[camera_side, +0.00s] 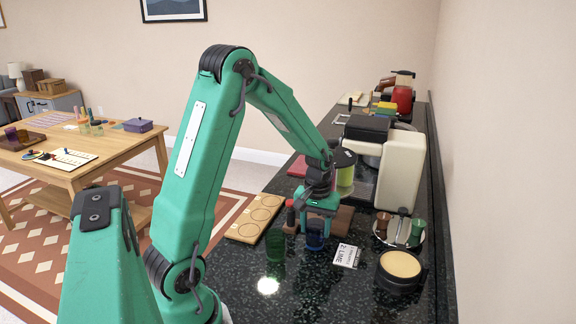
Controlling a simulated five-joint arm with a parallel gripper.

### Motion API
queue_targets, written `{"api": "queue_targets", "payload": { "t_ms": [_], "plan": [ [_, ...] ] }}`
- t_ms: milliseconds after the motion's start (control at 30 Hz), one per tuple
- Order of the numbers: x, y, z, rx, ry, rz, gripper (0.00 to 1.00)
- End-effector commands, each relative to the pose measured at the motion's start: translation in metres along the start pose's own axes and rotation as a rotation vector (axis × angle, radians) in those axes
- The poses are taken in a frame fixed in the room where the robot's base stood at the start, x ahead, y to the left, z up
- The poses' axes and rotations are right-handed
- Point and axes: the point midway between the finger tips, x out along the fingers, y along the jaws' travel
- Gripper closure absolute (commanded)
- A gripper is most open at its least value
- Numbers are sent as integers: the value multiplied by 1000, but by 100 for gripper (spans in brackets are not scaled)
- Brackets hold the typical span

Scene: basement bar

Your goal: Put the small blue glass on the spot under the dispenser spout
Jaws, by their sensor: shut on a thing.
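The small blue glass (316,241) is upright, low over or on the black speckled counter (330,295); I cannot tell whether it touches the counter. My gripper (316,221) points down and is shut on it, hiding its upper part. A cream and black machine (401,165), which looks like the dispenser, stands behind to the right. A container with green contents (345,176) is at its left side. The spout and the spot under it cannot be made out from here.
A green glass (275,246) stands left of the blue one. A card reading "LIME" (346,256), a round black dish with a cream top (400,268) and a round tray with small cups (386,242) are to the right. A wooden board with ring marks (241,233) lies left.

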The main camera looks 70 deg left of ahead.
Motion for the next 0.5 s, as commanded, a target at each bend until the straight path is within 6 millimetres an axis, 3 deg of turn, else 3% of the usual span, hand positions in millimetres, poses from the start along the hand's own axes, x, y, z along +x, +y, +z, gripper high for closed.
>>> {"api": "queue_targets", "payload": {
  "t_ms": [200, 500],
  "plan": [
    [1, 0, -24, 0, 0, 0, 77],
    [12, 0, -22, 1, 0, 0, 77]
  ]
}}
